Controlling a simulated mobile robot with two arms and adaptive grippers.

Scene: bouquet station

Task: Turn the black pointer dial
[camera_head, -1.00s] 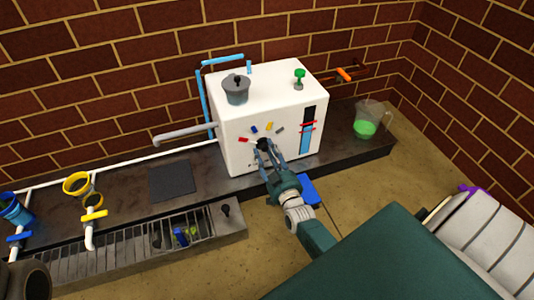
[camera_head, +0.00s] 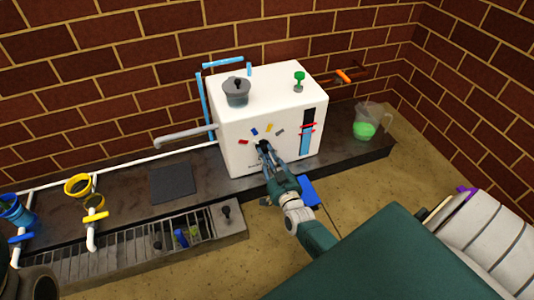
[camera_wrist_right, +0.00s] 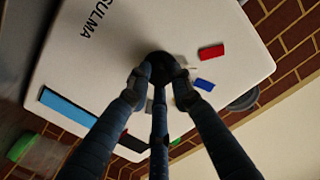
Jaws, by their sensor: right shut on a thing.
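The black pointer dial (camera_head: 262,147) is on the front face of a white box-shaped machine (camera_head: 243,122). Colored marks, red, blue, yellow and grey, sit in an arc around and above it. My right gripper (camera_head: 268,152) is at the dial with its fingers closed around it. In the right wrist view the dial (camera_wrist_right: 160,62) shows dark between the fingertips of the right gripper (camera_wrist_right: 158,75), which hide part of it. A small pale pointer tip seems to show beside it, toward the red and blue marks. My left gripper is not in view.
On the machine's top are a grey lidded pot (camera_head: 237,93) and a green knob (camera_head: 299,78). A pitcher of green liquid (camera_head: 366,123) stands at right on the dark counter. A slotted grate (camera_head: 120,258) lies at lower left. A blue object (camera_head: 310,191) is beside my right wrist.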

